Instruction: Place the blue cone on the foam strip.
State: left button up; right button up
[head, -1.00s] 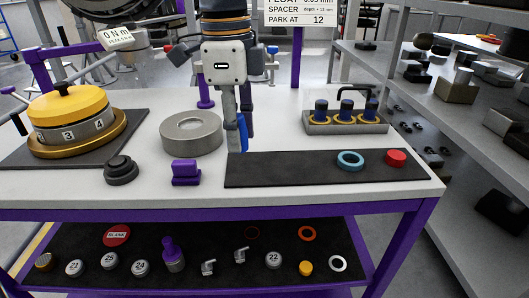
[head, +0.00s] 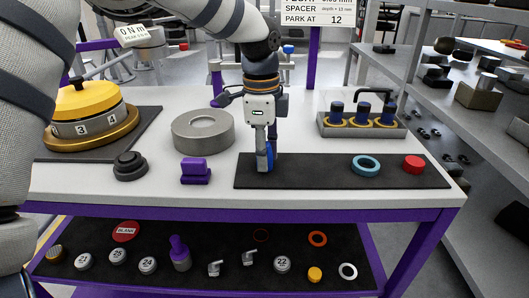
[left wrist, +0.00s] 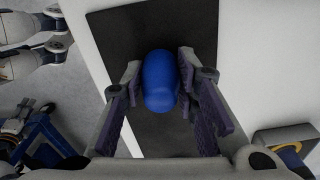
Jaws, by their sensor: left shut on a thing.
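The blue cone (head: 270,158) is between the fingers of my left gripper (head: 265,166), over the left part of the black foam strip (head: 315,174). The left wrist view shows the rounded blue cone (left wrist: 160,78) between the finger pads of the left gripper (left wrist: 160,92), with the foam strip (left wrist: 152,22) behind it. The gripper is shut on the cone and points down. I cannot tell whether the cone's lower end touches the strip. My right gripper is not in view.
A blue ring (head: 366,165) and a red cylinder (head: 413,165) sit on the strip's right part. A rack with blue-topped pegs (head: 361,125) stands behind.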

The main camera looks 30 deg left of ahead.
pick_arm(q)
jog(key=o, duration=0.9)
jog(key=shift+f, duration=0.15)
jog(key=shift+o, duration=0.2)
jog(key=r, duration=1.2)
jog(key=shift+a+r, duration=0.15)
jog(key=shift+a, duration=0.05)
